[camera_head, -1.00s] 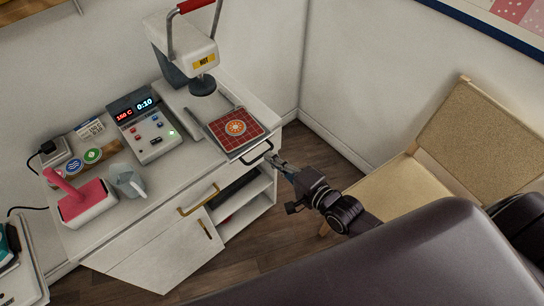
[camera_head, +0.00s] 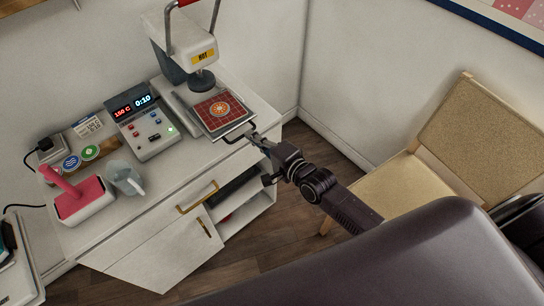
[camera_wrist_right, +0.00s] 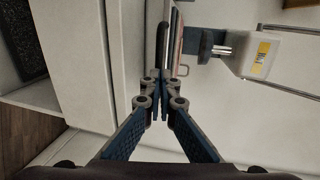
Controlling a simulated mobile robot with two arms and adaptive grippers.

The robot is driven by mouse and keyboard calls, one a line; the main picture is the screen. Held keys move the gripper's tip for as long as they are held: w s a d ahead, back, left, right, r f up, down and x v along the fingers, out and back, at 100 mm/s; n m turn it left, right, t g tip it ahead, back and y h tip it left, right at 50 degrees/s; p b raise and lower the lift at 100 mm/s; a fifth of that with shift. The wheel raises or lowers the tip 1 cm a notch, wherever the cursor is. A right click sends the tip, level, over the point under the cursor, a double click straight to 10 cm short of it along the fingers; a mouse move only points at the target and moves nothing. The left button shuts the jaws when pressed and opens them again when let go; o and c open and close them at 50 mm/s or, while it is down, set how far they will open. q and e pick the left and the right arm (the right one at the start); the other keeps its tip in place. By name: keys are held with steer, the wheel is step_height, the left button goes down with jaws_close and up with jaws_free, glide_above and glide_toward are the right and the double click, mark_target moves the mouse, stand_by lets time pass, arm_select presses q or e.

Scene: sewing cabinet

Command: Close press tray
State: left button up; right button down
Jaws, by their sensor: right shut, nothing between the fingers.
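The press tray (camera_head: 222,126) is a flat plate carrying a red checked cloth with an orange round emblem (camera_head: 219,109). It sits partly under the white heat press (camera_head: 190,50), its front part out in front of the round press head (camera_head: 202,80). A dark loop handle (camera_head: 238,135) is on its front edge. My right gripper (camera_head: 256,140) is shut and empty, its tips at the handle; I cannot tell whether they touch. In the right wrist view, the gripper (camera_wrist_right: 167,78) points at the tray's edge, seen side-on. My left gripper is not in view.
A control box (camera_head: 146,127) with lit displays, a clear jug (camera_head: 125,178) and a pink-handled tool (camera_head: 80,200) stand on the white cabinet (camera_head: 165,190) to the left. A cabinet door is ajar below. A tan chair (camera_head: 400,180) stands at right.

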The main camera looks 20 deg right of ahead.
mark_target(236, 119)
steer(key=x, duration=0.2)
steer(key=r+b+x, duration=0.1)
steer(key=x, duration=0.2)
steer(key=b+x, duration=0.1)
steer(key=x, duration=0.2)
steer(key=shift+w+r, duration=0.2)
steer(key=shift+w, duration=0.2)
steer(key=shift+w+a, duration=0.15)
steer(key=shift+w, duration=0.05)
steer(key=shift+r, duration=0.35)
